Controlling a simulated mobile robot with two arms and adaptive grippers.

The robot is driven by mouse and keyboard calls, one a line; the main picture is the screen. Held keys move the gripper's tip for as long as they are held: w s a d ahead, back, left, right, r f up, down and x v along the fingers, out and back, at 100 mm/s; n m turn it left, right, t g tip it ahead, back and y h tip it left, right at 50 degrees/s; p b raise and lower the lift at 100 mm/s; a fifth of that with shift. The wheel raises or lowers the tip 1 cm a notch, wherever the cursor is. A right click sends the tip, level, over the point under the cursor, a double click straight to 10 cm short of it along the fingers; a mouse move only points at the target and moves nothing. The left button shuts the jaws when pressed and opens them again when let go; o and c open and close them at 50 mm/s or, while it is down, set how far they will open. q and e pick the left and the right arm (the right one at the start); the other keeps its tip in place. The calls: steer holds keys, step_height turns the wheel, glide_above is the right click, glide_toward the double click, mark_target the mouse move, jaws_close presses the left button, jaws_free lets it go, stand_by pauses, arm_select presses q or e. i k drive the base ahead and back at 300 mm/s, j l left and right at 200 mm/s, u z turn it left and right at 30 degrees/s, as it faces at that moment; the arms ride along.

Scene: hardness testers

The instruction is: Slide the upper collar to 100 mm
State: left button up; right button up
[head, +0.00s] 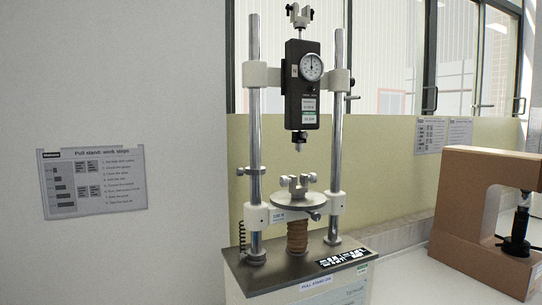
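A pull stand has two upright steel columns, left (254,130) and right (337,140). A small grey collar (251,171) sits around the left column below mid-height. I cannot tell whether it is the upper collar. White clamp blocks hold the upper crosshead, left (256,75) and right (338,80), with a dark force gauge (301,90) between them. A lever (351,98) sticks out at the right block. Lower white blocks, left (256,218) and right (337,202), flank a round plate (299,201). No millimetre scale is readable. Neither gripper is in view.
A sheet headed "Pull stand: work steps" (93,181) hangs on the left wall. A brown bellows (297,236) and a coiled spring (242,236) stand on the dark base (285,264). A large brown tester (470,215) stands at the right. Windows lie behind.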

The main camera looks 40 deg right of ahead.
mark_target(262, 171)
steer(key=z, duration=1.55)
